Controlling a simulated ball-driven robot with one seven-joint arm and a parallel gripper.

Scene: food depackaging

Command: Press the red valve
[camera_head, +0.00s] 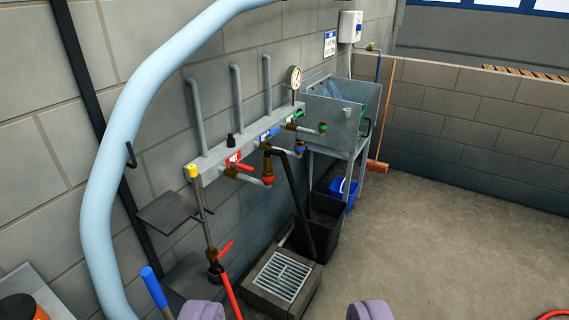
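A red valve handle (242,166) sits on a brass tap at the near end of the wall-mounted pipe manifold (213,170), beside a red label. A second red lever (226,249) is on the upright pipe below it, above a red hose. I cannot tell which one the task names. My gripper (286,312) shows as two purple-grey fingertips at the bottom edge, wide apart with nothing visible between them. It is open and apart from both red handles, which lie above and left of its middle.
A blue valve (270,134) and a green valve (298,116) follow along the manifold, with a gauge (295,77). A thick pale-blue tube (98,210) arcs across the left. A floor grate (283,277), black bin (325,225) and metal sink (345,105) stand along the wall.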

